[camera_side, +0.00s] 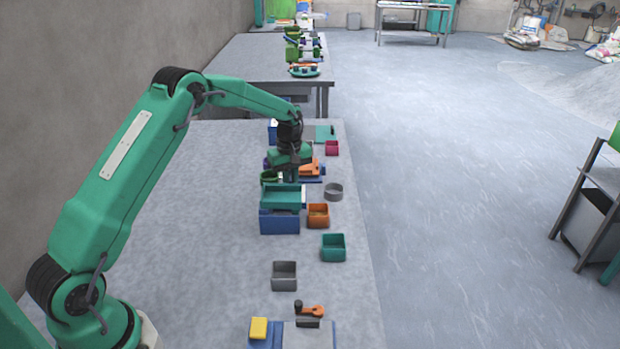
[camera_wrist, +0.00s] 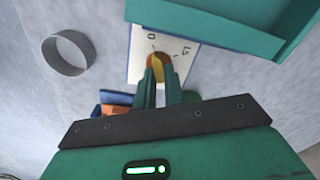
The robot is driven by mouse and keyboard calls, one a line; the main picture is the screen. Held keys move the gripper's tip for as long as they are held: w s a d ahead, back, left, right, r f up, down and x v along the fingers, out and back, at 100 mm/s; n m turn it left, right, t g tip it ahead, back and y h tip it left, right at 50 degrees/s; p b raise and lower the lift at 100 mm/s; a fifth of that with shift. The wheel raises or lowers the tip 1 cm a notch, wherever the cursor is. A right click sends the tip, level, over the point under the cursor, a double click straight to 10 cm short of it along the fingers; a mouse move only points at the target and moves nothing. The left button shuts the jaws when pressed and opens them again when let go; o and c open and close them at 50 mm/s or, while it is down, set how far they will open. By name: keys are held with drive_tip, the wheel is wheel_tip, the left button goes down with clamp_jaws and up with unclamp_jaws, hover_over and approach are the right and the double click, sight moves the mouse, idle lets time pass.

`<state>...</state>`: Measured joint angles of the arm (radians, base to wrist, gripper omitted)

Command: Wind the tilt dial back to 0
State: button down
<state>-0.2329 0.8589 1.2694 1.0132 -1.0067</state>
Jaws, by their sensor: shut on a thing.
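The tilt dial's knob (camera_wrist: 158,60) is a round yellow-orange piece on a white plate (camera_wrist: 138,70) in the wrist view. The plate carries a 0 mark at its upper left and what looks like a 15 mark at its right. My gripper (camera_wrist: 161,73) is shut on the knob, its two green fingers covering the lower part. Where the dial's pointer stands I cannot tell. In the side view my gripper (camera_side: 288,165) is low behind a green tray (camera_side: 281,197) on a blue base (camera_side: 279,223); the dial is hidden there.
A grey ring (camera_side: 334,192) lies right of my gripper. Orange (camera_side: 318,222), green (camera_side: 333,254), grey (camera_side: 284,283) and magenta (camera_side: 332,147) bins stand on the grey table (camera_side: 215,200). A yellow block (camera_side: 258,328) sits at the front. The table's left part is clear.

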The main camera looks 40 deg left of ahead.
drive_tip(key=shift+n, duration=0.5)
drive_tip(key=c, duration=1.5)
unclamp_jaws()
drive_tip(key=shift+r, duration=0.15)
drive_tip(key=shift+r, duration=3.8)
